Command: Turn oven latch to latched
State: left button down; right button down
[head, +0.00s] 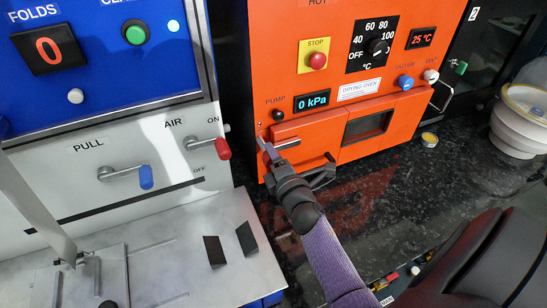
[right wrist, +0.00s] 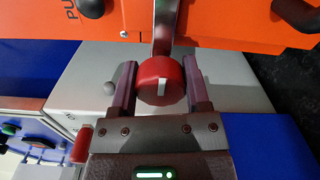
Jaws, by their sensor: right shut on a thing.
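The orange drying oven (head: 345,60) stands in the middle of the head view, with its door window (head: 368,126) facing me. My right gripper (head: 268,151) is at the lower left of the oven front. In the right wrist view, my right gripper (right wrist: 154,82) is shut on the red knob of the oven latch (right wrist: 160,82), one finger on each side. A metal lever (right wrist: 164,32) runs from the knob to the orange oven front. The gripper hides the knob in the head view. My left gripper is not in view.
Left of the oven is a blue and white machine (head: 95,150) with a blue-tipped handle (head: 146,177) and a red-tipped AIR handle (head: 222,149). Two dark pieces (head: 214,251) lie on its pale shelf. A white round vessel (head: 522,125) stands right on the dark bench (head: 400,175).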

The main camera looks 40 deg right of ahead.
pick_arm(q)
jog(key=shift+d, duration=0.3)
pick_arm(e)
jog(key=shift+f, duration=0.1)
jog(key=shift+c, duration=0.3)
grip_release()
jog(key=shift+s, duration=0.25)
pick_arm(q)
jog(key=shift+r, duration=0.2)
pick_arm(e)
jog(key=v, duration=0.9)
jog(key=shift+s+a, duration=0.15)
jog(key=shift+s, duration=0.05)
